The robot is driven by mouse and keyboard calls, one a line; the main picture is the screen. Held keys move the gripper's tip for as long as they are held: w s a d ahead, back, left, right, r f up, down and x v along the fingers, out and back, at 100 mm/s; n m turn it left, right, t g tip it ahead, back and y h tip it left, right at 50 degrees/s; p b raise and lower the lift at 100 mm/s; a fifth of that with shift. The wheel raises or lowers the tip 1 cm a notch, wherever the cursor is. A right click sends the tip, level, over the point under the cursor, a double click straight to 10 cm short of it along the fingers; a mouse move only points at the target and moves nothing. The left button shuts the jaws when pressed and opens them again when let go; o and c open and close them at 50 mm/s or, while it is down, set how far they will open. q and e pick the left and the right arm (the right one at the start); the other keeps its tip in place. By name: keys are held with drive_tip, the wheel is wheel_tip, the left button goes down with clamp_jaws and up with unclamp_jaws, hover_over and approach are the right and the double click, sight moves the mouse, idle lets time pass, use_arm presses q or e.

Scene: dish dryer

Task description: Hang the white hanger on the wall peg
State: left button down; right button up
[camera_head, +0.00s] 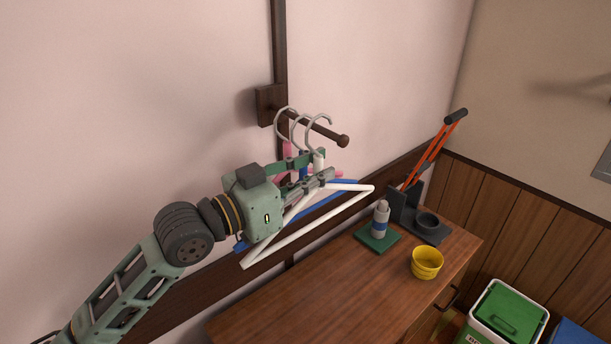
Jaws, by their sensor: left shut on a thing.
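The dark wooden wall peg (328,131) sticks out from the wall and ends in a round knob. My left gripper (322,168) is shut on the neck of the white hanger (310,225), just below the peg. The white hanger's triangle spreads on both sides of the gripper, roughly level. Several grey hooks arch at the peg; the foremost seems to be the white hanger's. I cannot tell whether it rests on the peg or is only held over it. A blue hanger (318,208) and a pink hanger (286,149) are behind, partly hidden by the gripper. My right gripper is out of view.
A wooden cabinet (320,300) stands below. A green-lidded bin (507,312) stands at lower right.

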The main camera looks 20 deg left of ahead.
use_arm(q)
drive_tip(key=shift+x, duration=0.75)
drive_tip(key=shift+w+d+f, duration=0.1)
drive_tip(key=shift+w+f, duration=0.1)
drive_tip(key=shift+f, duration=0.05)
drive_tip(key=shift+f+b, duration=0.65)
drive_tip(key=shift+f, duration=0.15)
drive_tip(key=c, duration=1.7)
unclamp_jaws()
